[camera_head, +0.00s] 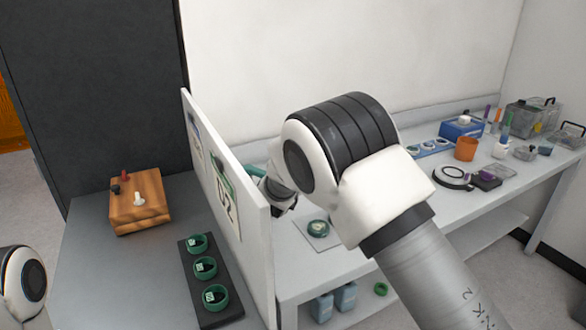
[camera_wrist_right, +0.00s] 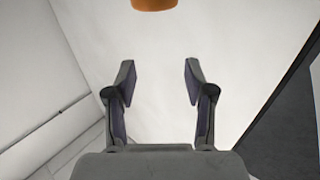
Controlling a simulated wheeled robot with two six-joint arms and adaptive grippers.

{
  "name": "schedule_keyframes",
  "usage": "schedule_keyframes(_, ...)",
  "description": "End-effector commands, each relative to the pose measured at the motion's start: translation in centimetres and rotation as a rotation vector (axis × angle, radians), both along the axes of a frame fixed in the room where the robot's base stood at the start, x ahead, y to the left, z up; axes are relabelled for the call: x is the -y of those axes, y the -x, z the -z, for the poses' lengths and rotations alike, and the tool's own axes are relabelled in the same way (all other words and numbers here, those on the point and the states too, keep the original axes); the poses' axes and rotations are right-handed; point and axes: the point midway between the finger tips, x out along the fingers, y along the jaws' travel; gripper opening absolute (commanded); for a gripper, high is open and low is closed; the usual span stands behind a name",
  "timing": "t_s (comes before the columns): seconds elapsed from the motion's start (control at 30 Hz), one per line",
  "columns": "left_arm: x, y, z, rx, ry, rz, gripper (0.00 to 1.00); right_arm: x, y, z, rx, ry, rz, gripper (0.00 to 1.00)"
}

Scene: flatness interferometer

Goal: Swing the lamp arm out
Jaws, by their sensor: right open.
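I cannot make out the lamp arm with certainty in either view. In the head view my right arm covers the middle of the bench, and a teal-green piece (camera_head: 256,171) shows just behind the white partition, near my right wrist. In the right wrist view my right gripper (camera_wrist_right: 159,80) is open with nothing between its fingers. An orange rounded thing (camera_wrist_right: 155,4) is cut off at the top edge there, beyond the fingertips; I cannot tell what it is. My left gripper is out of view.
A white partition (camera_head: 258,245) stands between the grey left table (camera_head: 80,245) and the white bench (camera_head: 395,268). A wooden block (camera_head: 138,203) and a dark rack with green rings (camera_head: 205,268) are left. An orange cup (camera_head: 466,149) and a blue box (camera_head: 461,128) are right.

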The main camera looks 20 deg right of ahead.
Motion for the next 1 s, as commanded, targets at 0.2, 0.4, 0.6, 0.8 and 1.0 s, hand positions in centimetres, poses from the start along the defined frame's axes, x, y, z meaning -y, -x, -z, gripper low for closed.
schedule_keyframes(0.2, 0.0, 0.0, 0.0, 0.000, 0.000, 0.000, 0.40, 0.0, 0.0, -3.0, -0.001, 0.000, 0.000, 0.54)
schedule_keyframes(0.4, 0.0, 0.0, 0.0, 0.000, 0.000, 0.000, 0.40, 0.0, 0.0, -3.2, -0.002, 0.000, 0.000, 0.54)
schedule_keyframes(0.6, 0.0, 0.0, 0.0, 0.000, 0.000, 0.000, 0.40, 1.0, -0.4, -3.4, 0.037, -0.036, -0.025, 0.00)
schedule_keyframes(0.8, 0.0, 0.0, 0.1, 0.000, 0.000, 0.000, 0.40, 6.0, -2.2, -3.2, 0.233, -0.321, -0.255, 0.00)
schedule_keyframes(1.0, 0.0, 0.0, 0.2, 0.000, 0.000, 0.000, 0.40, 9.6, -0.7, 0.5, 0.283, -0.840, -0.615, 0.00)
